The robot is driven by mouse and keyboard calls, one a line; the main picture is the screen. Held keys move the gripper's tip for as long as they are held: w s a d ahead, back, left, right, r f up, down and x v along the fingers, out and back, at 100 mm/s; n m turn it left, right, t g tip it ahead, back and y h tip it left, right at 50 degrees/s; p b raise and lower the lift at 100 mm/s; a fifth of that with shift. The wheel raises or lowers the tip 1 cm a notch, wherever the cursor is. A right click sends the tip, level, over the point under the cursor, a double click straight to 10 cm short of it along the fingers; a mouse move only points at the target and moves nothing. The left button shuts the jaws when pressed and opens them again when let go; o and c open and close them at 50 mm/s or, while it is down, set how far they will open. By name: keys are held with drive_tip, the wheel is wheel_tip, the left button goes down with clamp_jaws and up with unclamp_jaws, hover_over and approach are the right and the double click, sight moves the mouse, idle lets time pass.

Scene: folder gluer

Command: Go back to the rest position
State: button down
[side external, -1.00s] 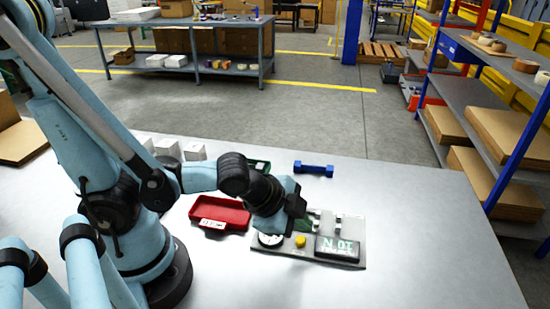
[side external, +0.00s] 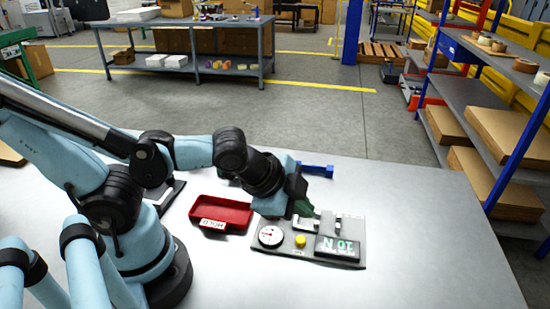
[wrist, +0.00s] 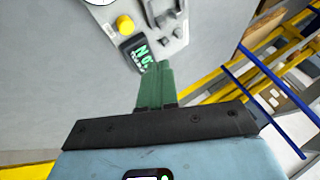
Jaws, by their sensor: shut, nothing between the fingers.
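My gripper (side external: 303,207) is at the back edge of a grey control panel in the side view, with its green fingers close to the panel's small metal fittings. In the wrist view the green fingers (wrist: 155,88) are together with nothing between them. The panel (side external: 285,255) lies on the table and carries a round white gauge (side external: 270,236), a yellow button (side external: 300,241) and a dark display (side external: 338,247) with green letters, of which "NOT" can be read. The yellow button (wrist: 125,24) and display (wrist: 137,53) also show in the wrist view. I cannot tell whether the fingers touch the panel.
A red tray (side external: 222,214) with a white label lies left of the panel. A blue object (side external: 318,171) lies behind my gripper. The grey table (side external: 430,230) is clear to the right. A shelf (side external: 480,100) with boxes stands beyond the table on the right.

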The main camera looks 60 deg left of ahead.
drive_tip(key=shift+w+a+r+n, duration=0.15)
drive_tip(key=shift+a+n, duration=0.2)
drive_tip(key=shift+n, duration=0.05)
drive_tip(key=a+r+n+y, duration=0.1)
drive_tip(key=a+r+n, duration=0.3)
drive_tip(key=a+n, duration=0.3)
drive_tip(key=n, duration=0.2)
drive_tip(key=shift+w+a+r+n, duration=0.3)
drive_tip(key=shift+r+n, duration=0.05)
drive_tip(key=shift+n, duration=0.05)
drive_tip(key=s+d+r+m+g+h, duration=0.1)
drive_tip(key=d+r+m+g, duration=0.1)
drive_tip(key=d+m+g, duration=0.4)
drive_tip(key=m+g, duration=0.1)
drive_tip(key=m, duration=0.2)
drive_tip(key=shift+r, duration=0.2)
